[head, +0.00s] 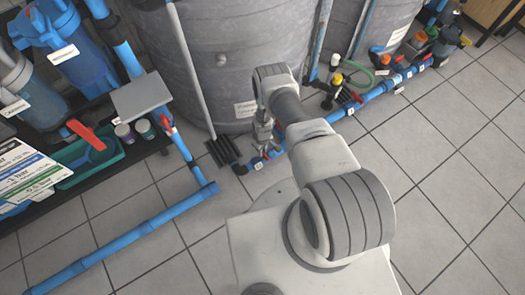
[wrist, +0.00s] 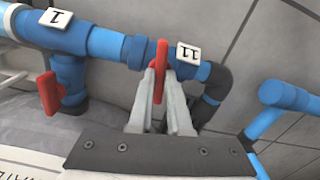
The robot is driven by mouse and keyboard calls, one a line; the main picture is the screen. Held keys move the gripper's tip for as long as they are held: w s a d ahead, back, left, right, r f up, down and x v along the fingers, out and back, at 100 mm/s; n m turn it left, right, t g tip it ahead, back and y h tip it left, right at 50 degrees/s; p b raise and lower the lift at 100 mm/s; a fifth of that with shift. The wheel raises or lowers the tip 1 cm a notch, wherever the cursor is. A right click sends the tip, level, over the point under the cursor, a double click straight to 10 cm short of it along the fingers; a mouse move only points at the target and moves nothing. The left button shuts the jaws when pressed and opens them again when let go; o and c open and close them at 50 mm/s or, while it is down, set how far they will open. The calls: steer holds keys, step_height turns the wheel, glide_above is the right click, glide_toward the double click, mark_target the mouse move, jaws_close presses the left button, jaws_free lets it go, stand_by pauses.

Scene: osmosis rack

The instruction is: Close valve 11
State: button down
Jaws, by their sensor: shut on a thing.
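Valve 11 sits on a blue pipe, with a white tag "11" (wrist: 188,54) just right of its red handle (wrist: 161,62) in the wrist view. The handle shows as a narrow upright bar across the line of the pipe. My gripper (wrist: 160,82) has its two grey fingers closed on either side of the handle, gripping it. In the head view my gripper (head: 264,133) reaches down to the low pipe in front of the large grey tank. The valve is small there and partly hidden by my arm.
Another valve tagged "1" (wrist: 55,17) with a red handle (wrist: 50,92) is at left in the wrist view. A grey tank (head: 225,65) stands behind the pipe. Blue pipes (head: 120,245) run along the floor at left. Tiled floor (head: 450,190) is clear at right.

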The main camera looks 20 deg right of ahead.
steer(key=shift+m, duration=1)
steer(key=c, duration=0.9)
jaws_free()
steer(key=shift+o, duration=0.2)
steer(key=shift+r, duration=0.1)
step_height(320, 180, up, 17)
steer(key=p, duration=0.7)
steer(key=shift+r, duration=0.15)
